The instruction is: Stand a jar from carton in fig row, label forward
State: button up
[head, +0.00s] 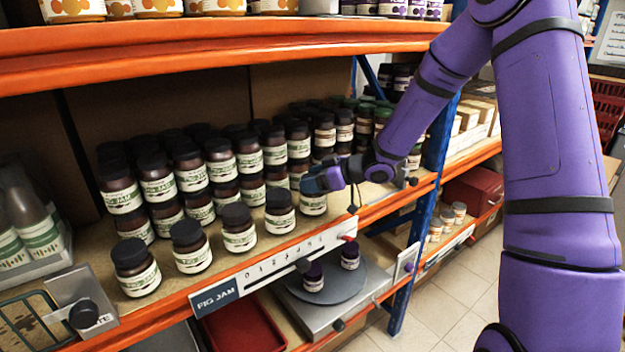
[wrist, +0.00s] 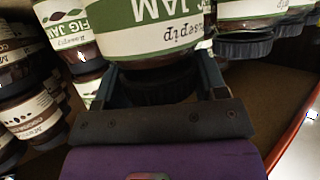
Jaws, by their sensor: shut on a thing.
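My gripper (head: 325,180) is shut on a dark jar with a white and green label (head: 313,204), at the right end of the front fig jar row. In the wrist view my gripper (wrist: 160,88) has its fingers on both sides of the dark lid, and the held jar's label (wrist: 165,35) appears upside down, reading JAM. The label faces the shelf front in the head view. The jar looks upright at shelf level; whether its base touches the board is unclear. The neighbouring front jar (head: 280,212) stands to its left. The fig sign (head: 216,295) is on the shelf edge.
Stacked fig jars (head: 190,168) fill the shelf behind the front row. Green-lidded jars (head: 382,118) stand behind my wrist. A blue upright (head: 437,140) is close on the right. The upper orange shelf (head: 220,45) hangs above. A scale with purple jars (head: 335,290) is below.

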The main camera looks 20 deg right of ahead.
jog(key=shift+f, duration=0.25)
dwell(0.8)
jog(key=o, duration=1.7)
jog(key=shift+d, duration=0.1)
jog(key=v, duration=1)
jog(key=shift+s+d+r, duration=0.15)
jog(key=shift+d+r, duration=0.05)
jog(key=shift+d, duration=0.05)
